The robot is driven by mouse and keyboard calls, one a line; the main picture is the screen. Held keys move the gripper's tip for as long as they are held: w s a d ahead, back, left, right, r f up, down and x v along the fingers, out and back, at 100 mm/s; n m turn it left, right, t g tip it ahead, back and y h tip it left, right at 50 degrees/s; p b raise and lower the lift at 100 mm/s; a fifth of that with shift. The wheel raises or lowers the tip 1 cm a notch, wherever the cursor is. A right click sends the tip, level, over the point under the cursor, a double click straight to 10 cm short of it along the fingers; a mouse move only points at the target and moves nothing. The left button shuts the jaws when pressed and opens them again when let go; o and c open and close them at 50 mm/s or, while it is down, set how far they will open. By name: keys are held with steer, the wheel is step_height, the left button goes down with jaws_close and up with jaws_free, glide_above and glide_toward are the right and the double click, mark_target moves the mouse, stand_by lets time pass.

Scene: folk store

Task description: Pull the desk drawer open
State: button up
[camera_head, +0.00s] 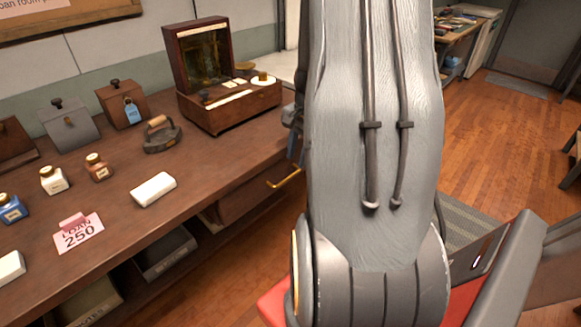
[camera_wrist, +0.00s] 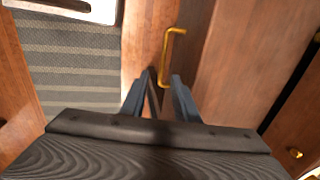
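The brass drawer handle (camera_head: 284,179) shows at the desk's right side in the head view, beside my arm. In the wrist view the same kind of bent brass handle (camera_wrist: 169,52) stands on a brown wooden front (camera_wrist: 225,60). My gripper (camera_wrist: 158,88) is open, with its two dark blue-grey fingers apart. I cannot tell whether a finger touches the wood. In the head view my arm hides most of the gripper. I cannot tell how far the drawer stands out.
The desk top (camera_head: 205,160) holds an open wooden box (camera_head: 230,112), a flat iron (camera_head: 162,136), small bottles, a white block (camera_head: 153,189) and a loan card (camera_head: 78,234). Bins sit on a shelf below. A striped mat (camera_wrist: 70,60) lies on the floor. Another brass pull (camera_wrist: 295,153) shows lower right.

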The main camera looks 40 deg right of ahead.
mark_target(291, 177)
steer(key=f, duration=0.2)
steer(key=w+f, duration=0.1)
steer(key=f, duration=0.1)
steer(key=a+f, duration=0.1)
steer(key=f, duration=0.1)
steer(key=shift+w+f, duration=0.4)
